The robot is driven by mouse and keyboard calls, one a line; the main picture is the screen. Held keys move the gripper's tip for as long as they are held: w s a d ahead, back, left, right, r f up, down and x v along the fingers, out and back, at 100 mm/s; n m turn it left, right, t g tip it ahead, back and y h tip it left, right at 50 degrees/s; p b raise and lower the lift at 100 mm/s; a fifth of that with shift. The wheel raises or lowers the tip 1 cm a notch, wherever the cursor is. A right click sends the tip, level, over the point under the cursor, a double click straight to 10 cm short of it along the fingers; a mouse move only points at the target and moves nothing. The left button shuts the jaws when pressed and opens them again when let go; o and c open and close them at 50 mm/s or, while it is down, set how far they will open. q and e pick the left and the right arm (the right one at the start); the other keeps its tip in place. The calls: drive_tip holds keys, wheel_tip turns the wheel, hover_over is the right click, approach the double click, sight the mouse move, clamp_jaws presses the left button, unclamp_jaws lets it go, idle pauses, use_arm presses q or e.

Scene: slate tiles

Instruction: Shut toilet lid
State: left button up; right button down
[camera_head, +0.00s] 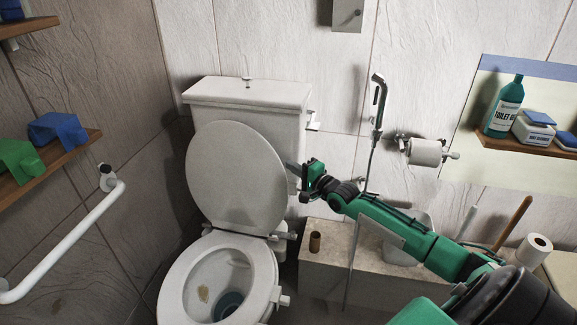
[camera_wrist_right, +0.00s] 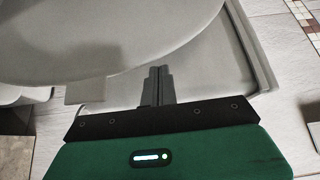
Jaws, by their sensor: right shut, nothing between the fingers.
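The white oval toilet lid (camera_head: 236,178) stands raised, leaning back toward the cistern (camera_head: 250,93). The open toilet bowl (camera_head: 182,275) shows below it, with its rim uncovered. My right gripper (camera_head: 293,167) is at the lid's right edge, in front of the cistern's right side, with its fingers shut and empty. In the right wrist view the shut fingers (camera_wrist_right: 156,84) point toward the lid's edge (camera_wrist_right: 100,40); I cannot tell whether they touch it. My left gripper is not in view.
A white grab rail (camera_head: 70,240) runs along the left wall. A stone ledge (camera_head: 330,262) with a cardboard tube (camera_head: 315,242) is right of the toilet. A hose sprayer (camera_head: 379,95) and toilet roll (camera_head: 425,152) hang on the back wall. A wooden shelf (camera_head: 60,158) is at left.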

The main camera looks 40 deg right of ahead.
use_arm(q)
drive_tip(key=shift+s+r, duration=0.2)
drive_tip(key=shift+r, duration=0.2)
use_arm(e)
drive_tip(key=shift+w+a, duration=0.15)
drive_tip(key=shift+w, duration=0.9)
